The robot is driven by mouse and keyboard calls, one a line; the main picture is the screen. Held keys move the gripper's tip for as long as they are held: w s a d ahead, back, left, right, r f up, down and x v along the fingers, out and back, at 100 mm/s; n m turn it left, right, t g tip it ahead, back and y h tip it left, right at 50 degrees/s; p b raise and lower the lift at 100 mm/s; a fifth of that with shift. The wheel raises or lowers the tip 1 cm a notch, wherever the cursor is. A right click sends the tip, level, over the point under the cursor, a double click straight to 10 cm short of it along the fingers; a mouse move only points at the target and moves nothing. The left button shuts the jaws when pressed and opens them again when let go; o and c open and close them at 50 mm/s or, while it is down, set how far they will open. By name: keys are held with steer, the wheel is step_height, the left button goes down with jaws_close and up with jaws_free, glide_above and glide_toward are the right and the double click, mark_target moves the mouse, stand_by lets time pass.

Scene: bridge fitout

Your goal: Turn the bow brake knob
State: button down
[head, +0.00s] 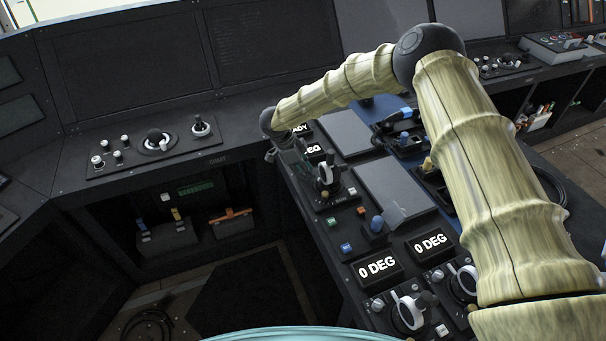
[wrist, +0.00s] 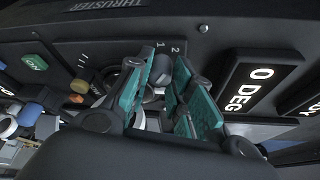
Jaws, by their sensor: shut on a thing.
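In the wrist view, my gripper (wrist: 158,92) has its two teal-lined fingers on either side of a small grey-white knob (wrist: 160,70) on a dark panel, and it is shut on it. Marks "1" and "2" are printed beside the knob, and the word THRUSTER runs along the panel's top. No label reading bow brake can be made out, so I cannot confirm which knob this is. The fingers hide much of the knob and its pointer. In the head view, my wrist end is over the far left end of the console, and the knob is hidden.
In the wrist view, a "0 DEG" display (wrist: 257,88) is close right of the fingers, and a green button (wrist: 35,62) is at left. In the head view, a lever (head: 326,174), blue knob (head: 377,224) and white-ringed dials (head: 408,312) stand along the console (head: 330,238).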

steer(key=m, duration=0.1)
steer(key=m+g+b, duration=0.1)
steer(key=m, duration=0.1)
steer(key=shift+d+f+m+g+b, duration=0.25)
steer(key=shift+f+m+g+b, duration=0.05)
steer(key=shift+f+m+b, duration=0.1)
steer(key=m+g+b, duration=0.1)
steer(key=m, duration=0.2)
steer(key=shift+m+y, duration=0.3)
steer(key=shift+w+d+m+g+y+b, duration=0.15)
steer(key=shift+m+g+y+b, duration=0.2)
steer(key=shift+m, duration=0.75)
steer(key=shift+r+m+g, duration=0.15)
steer(key=shift+m+g, duration=0.1)
steer(key=shift+m, duration=0.55)
steer(key=shift+y, duration=0.25)
steer(key=shift+r, duration=0.15)
steer(key=c, duration=1.3)
jaws_free()
steer(key=shift+w, duration=0.1)
steer(key=shift+o, duration=0.2)
